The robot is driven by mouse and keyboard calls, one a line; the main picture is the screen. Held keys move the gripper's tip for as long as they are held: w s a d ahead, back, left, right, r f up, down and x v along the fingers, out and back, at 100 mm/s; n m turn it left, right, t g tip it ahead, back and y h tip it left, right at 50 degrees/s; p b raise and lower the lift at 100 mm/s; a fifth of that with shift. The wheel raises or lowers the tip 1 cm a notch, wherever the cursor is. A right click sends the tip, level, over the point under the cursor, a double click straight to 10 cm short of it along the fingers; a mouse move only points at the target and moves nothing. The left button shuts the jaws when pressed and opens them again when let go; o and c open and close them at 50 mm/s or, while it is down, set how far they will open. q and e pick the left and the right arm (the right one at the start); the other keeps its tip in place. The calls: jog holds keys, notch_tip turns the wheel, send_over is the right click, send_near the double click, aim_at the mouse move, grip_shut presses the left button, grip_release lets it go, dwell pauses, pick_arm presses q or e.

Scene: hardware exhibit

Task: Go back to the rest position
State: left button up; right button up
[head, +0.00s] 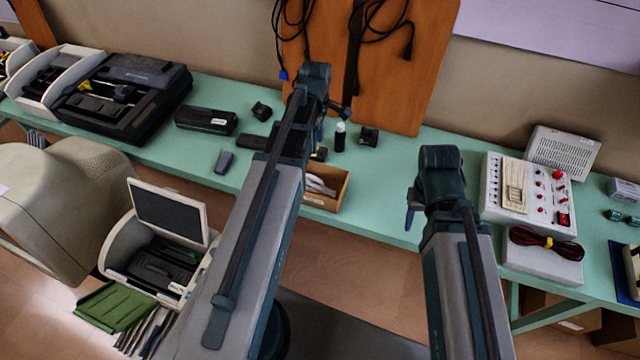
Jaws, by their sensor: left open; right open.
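My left arm reaches up from the bottom centre of the head view. Its gripper (318,135) is over the green table, by a small wooden box, and is largely hidden behind its own wrist. My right arm rises at the right of centre. Its gripper (411,212) points down at the table's front edge, with only a small part of a finger showing. Nothing is seen held in either gripper, and both are open.
The wooden box (338,197) sits near the table's front edge. A white control panel (492,210) is right of my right gripper. A black device (118,88) is at left. Bare green table (385,180) lies between my grippers.

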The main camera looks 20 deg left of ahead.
dwell(0.5)
pick_arm(q)
jog(key=s+d+f+m+b, duration=0.4)
jog(key=s+d+m, duration=0.3)
jog(key=d+m, duration=0.3)
jog(key=s+d+f+m+y+b, duration=0.1)
jog(key=s+d+f+m+b, duration=0.3)
jog(key=s+d+m, duration=0.3)
jog(key=d+m, duration=0.4)
jog(key=m, duration=0.1)
jog(key=shift+s, duration=0.35)
jog(key=shift+a+r, duration=0.1)
jog(key=shift+r, duration=0.05)
